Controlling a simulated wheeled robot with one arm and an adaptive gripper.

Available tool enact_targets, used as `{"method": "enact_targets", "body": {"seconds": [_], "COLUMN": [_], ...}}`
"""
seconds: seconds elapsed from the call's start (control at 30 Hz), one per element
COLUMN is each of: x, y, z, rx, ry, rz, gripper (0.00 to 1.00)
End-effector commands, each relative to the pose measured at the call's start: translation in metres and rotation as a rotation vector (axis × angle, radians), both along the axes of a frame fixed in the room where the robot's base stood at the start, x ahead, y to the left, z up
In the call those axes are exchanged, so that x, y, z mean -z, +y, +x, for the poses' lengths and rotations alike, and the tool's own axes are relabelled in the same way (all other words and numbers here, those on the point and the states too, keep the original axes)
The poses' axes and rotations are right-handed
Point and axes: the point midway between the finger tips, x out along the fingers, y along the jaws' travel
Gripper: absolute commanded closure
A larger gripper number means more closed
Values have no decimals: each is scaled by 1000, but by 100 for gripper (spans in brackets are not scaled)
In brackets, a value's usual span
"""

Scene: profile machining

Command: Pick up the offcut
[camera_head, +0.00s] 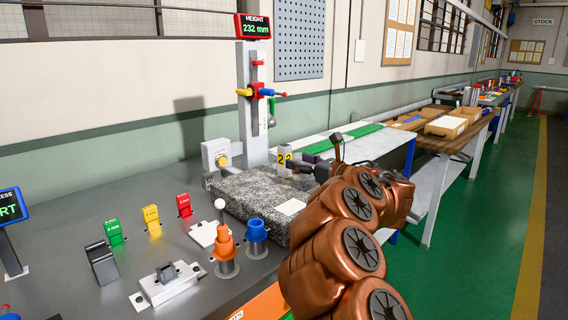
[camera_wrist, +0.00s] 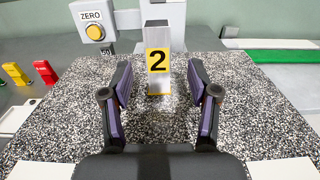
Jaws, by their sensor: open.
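The offcut is most likely the short silver metal block (camera_wrist: 157,83) with a yellow label reading "2". It stands upright on the speckled granite plate (camera_wrist: 60,125), in front of the height gauge. In the wrist view my gripper (camera_wrist: 160,82) is open, with a purple-padded finger on each side of the block and a gap on both sides. In the head view the block (camera_head: 284,160) shows beside my gripper (camera_head: 312,163), its lower part partly hidden.
The height gauge (camera_head: 252,100) with display "232 mm" rises behind the block. A ZERO button box (camera_wrist: 94,27) stands at back left. Red, yellow and green blocks (camera_head: 151,220), a clamp fixture (camera_head: 166,283) and orange and blue holders (camera_head: 257,238) occupy the bench left of the plate.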

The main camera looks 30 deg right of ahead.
Motion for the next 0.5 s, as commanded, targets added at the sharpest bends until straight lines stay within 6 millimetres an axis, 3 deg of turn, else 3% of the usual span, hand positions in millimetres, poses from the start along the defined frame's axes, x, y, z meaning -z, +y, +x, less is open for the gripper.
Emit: {"method": "enact_targets", "body": {"seconds": [0.27,0.5], "x": [0,2], "y": [7,16], "z": [20,51], "rx": [0,-3], "ry": [-1,-2], "rz": [2,5], "gripper": [40,40]}}
